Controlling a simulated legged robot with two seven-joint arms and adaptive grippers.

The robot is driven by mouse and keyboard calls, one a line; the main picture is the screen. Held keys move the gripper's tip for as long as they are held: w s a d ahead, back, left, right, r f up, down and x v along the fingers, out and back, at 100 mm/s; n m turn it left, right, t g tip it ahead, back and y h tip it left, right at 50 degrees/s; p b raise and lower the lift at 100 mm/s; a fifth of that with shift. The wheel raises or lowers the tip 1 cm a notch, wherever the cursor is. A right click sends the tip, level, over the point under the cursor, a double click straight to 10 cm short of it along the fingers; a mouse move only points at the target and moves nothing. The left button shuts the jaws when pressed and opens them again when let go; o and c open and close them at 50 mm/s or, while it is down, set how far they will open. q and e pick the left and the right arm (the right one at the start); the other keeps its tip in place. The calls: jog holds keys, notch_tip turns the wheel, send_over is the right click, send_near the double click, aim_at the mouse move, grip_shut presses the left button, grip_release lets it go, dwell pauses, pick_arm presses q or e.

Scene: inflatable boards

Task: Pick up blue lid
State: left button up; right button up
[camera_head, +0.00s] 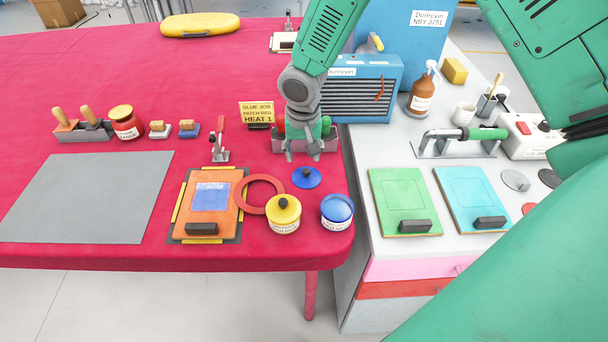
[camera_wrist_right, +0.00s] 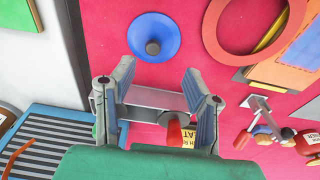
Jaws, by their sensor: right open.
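The blue lid (camera_head: 306,178) is a flat round disc with a dark knob, lying on the red table; it also shows in the right wrist view (camera_wrist_right: 140,30). My right gripper (camera_head: 302,156) is open and empty, above the table just behind the lid. In the right wrist view its two fingers (camera_wrist_right: 158,70) stand apart, pointing towards the lid, with the knob beyond the fingertips. The blue jar (camera_head: 337,214) stands in front and to the right of the lid, near the table corner. My left gripper is not in view.
A yellow-lidded jar (camera_head: 284,218) and a red ring (camera_head: 246,199) are close to the lid. A grey tray (camera_head: 334,141) stands behind it, partly hidden by my gripper. A blue heater (camera_head: 361,95) is behind right. The grey worktop (camera_head: 398,158) adjoins the table on the right.

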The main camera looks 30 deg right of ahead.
aim_at(307, 170)
jog(key=shift+w+d+f, duration=0.15)
jog(key=shift+d+f, duration=0.05)
jog(key=shift+f, duration=0.3)
jog(key=shift+w+d+f, duration=0.1)
jog(key=shift+d+f, duration=0.1)
jog(key=shift+f, duration=0.3)
jog(key=shift+s+d+f, duration=0.1)
jog(key=shift+d+f, duration=0.05)
jog(key=shift+f, duration=0.15)
notch_tip(307, 170, down, 3)
jog(key=shift+s+d+f, duration=0.1)
jog(key=shift+s+f, duration=0.05)
jog(key=shift+f, duration=0.05)
jog(key=shift+w+f, duration=0.2)
jog(key=shift+f, duration=0.3)
jog(key=shift+s, duration=0.1)
grip_shut()
